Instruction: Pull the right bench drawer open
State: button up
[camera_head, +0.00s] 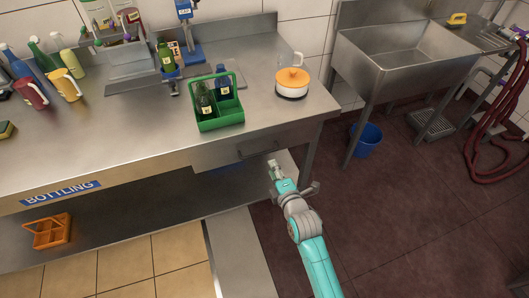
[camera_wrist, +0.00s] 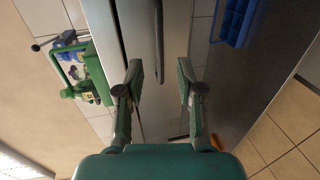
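The steel bench (camera_head: 120,130) has a right drawer (camera_head: 215,157) under its top, near the right end. The drawer looks shut. Its dark bar handle (camera_head: 258,149) runs along the front. In the wrist view the handle (camera_wrist: 159,42) stands upright in the picture on the grey drawer front (camera_wrist: 177,50). My gripper (camera_head: 272,165) is just in front of and slightly below the handle in the head view. In the wrist view my gripper (camera_wrist: 156,75) is open, with a finger on each side of the handle's line. I cannot tell whether the fingertips reach past the bar.
A green carrier (camera_head: 220,124) with bottles and an orange-lidded pot (camera_head: 292,83) stand on the bench top above the drawer. A blue crate (camera_wrist: 232,20) is on the lower shelf. A sink (camera_head: 405,50) and blue bucket (camera_head: 366,137) are to the right. Open floor (camera_head: 400,220) lies in front.

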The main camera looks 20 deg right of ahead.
aim_at(264, 152)
jog(key=x, duration=1)
grip_shut()
